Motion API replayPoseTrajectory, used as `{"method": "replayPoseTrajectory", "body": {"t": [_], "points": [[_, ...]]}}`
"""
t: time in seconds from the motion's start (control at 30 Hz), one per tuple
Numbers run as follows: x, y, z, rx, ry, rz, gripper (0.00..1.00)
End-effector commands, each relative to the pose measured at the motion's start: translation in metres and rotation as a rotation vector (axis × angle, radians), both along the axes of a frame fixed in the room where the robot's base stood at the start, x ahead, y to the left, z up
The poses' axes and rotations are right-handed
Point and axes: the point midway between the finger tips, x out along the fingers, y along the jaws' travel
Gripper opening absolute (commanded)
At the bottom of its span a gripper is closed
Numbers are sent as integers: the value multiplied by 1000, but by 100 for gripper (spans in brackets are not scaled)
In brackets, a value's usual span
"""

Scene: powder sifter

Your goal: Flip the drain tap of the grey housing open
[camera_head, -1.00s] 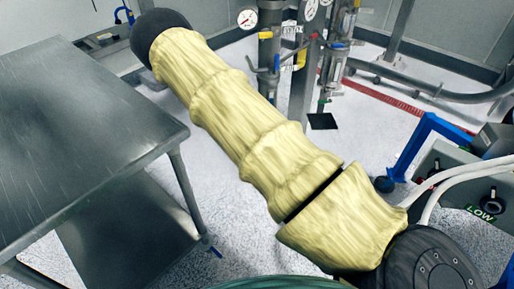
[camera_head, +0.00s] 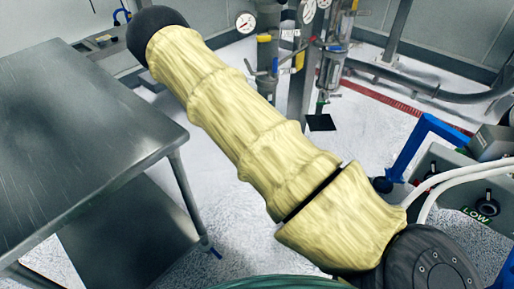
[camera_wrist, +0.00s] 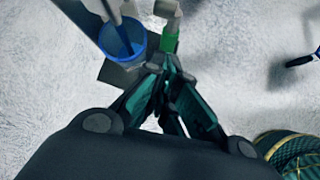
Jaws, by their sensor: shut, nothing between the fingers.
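In the wrist view my gripper (camera_wrist: 166,68) is shut and empty. Its fingertips are close below a green piece (camera_wrist: 170,41) that hangs from a light grey elbow fitting (camera_wrist: 167,9); I cannot tell whether they touch. The green piece may be the drain tap's handle, but its setting is unclear. A blue-rimmed, cup-like part (camera_wrist: 112,42) is just left of it. In the head view a grey upright housing (camera_head: 331,72) stands in the pipework, with a small green part (camera_head: 321,106) at its foot.
A steel table (camera_head: 80,130) fills the left of the head view. A dark plate (camera_head: 321,122) lies on the floor below the pipework. Gauges (camera_head: 246,22) and pipes stand behind. A blue frame (camera_head: 420,145) is at the right. Open floor lies between.

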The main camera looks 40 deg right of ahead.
Motion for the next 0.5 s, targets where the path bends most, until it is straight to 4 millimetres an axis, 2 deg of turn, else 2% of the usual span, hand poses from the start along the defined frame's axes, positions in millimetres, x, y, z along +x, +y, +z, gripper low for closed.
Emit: {"method": "replayPoseTrajectory", "body": {"t": [0.17,0.5], "points": [[3,13,16,0,-2,2,0],[6,52,63,0,-2,1,0]]}}
